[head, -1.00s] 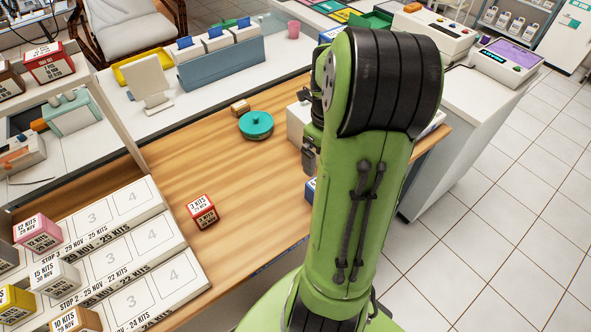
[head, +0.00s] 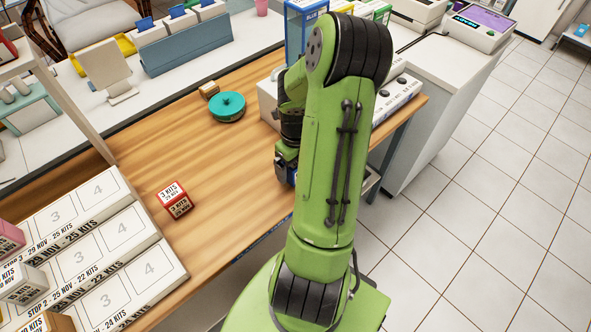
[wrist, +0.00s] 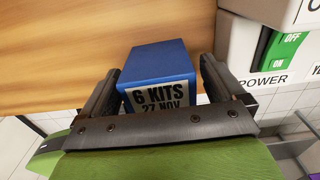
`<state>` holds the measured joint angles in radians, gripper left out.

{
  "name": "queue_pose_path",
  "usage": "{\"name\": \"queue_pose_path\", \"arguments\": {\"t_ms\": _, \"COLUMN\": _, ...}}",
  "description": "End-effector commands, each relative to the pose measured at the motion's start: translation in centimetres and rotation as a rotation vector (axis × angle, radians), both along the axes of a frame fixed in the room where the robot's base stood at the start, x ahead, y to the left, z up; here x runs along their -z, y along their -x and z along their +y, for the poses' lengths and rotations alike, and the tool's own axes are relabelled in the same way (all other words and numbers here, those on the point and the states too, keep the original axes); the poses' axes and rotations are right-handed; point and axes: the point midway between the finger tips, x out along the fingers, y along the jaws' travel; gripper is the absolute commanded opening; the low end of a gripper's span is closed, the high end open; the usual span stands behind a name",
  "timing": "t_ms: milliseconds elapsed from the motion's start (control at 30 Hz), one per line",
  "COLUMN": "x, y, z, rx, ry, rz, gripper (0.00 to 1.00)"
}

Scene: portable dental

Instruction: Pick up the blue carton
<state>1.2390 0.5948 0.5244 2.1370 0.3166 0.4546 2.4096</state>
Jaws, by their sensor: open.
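The blue carton (wrist: 158,65) stands near the wooden table's front edge. In the wrist view its label reads "6 KITS 27 NOV". My gripper (wrist: 159,66) is open, with one finger on each side of the carton. I cannot tell whether either finger touches it. In the head view the carton (head: 291,177) is almost wholly hidden behind my arm and gripper (head: 284,165), with only a blue sliver showing.
A white unit with a power switch (wrist: 262,68) stands close to the right finger. A red carton (head: 175,200), a teal round pot (head: 227,107) and a small brown box (head: 208,89) are on the table. White numbered racks (head: 93,252) lie at left. Open wood separates them.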

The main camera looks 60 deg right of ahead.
Motion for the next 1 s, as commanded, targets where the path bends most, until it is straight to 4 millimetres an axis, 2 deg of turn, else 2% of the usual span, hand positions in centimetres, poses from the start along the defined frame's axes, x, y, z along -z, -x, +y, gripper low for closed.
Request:
{"name": "queue_pose_path", "arguments": {"t_ms": 33, "x": 0.5, "y": 0.0, "z": 0.0, "rx": -0.001, "ry": -0.001, "rz": 0.000, "gripper": 0.96}}
{"name": "queue_pose_path", "arguments": {"t_ms": 233, "x": 0.5, "y": 0.0, "z": 0.0, "rx": -0.001, "ry": 0.002, "rz": -0.001, "gripper": 0.96}}
{"name": "queue_pose_path", "arguments": {"t_ms": 267, "x": 0.5, "y": 0.0, "z": 0.0, "rx": -0.001, "ry": 0.002, "rz": -0.001, "gripper": 0.93}}
{"name": "queue_pose_path", "arguments": {"t_ms": 600, "x": 0.4, "y": 0.0, "z": 0.0, "rx": -0.001, "ry": 0.001, "rz": 0.000, "gripper": 0.41}}
{"name": "queue_pose_path", "arguments": {"t_ms": 867, "x": -0.1, "y": 0.0, "z": 0.0, "rx": -0.001, "ry": 0.002, "rz": -0.001, "gripper": 0.39}}
{"name": "queue_pose_path", "arguments": {"t_ms": 1000, "x": -3.2, "y": 0.0, "z": -0.1, "rx": 0.000, "ry": 0.007, "rz": -0.002, "gripper": 0.39}}
